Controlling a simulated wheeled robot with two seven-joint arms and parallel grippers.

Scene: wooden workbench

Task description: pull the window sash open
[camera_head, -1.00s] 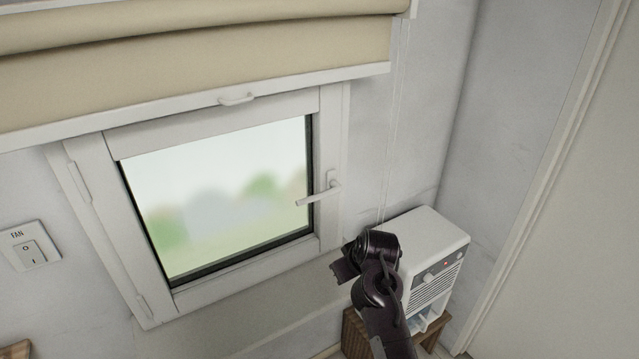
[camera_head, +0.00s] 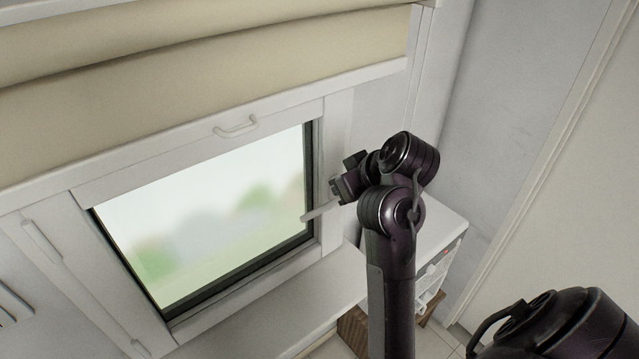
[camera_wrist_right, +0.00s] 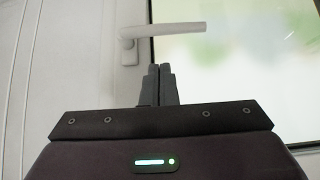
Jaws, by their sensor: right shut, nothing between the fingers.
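The white window sash (camera_head: 205,157) holds a blurred pane and looks closed in its frame. Its white lever handle (camera_head: 318,213) points left, roughly level, at the right side of the sash. The handle also shows in the right wrist view (camera_wrist_right: 172,30). My right gripper (camera_head: 336,190) is at the handle's pivot end and hides part of it in the head view. In the right wrist view its fingertips (camera_wrist_right: 160,68) are together, empty, and appear just below the lever. I cannot tell whether they touch it. My left gripper is not in view.
A beige blind (camera_head: 210,70) hangs above the window, with a small pull (camera_head: 235,127) on its bottom rail. A white heater (camera_head: 440,235) stands on a wooden stool (camera_head: 355,330) at lower right, partly behind my arm. A ledge (camera_head: 280,300) runs below the window.

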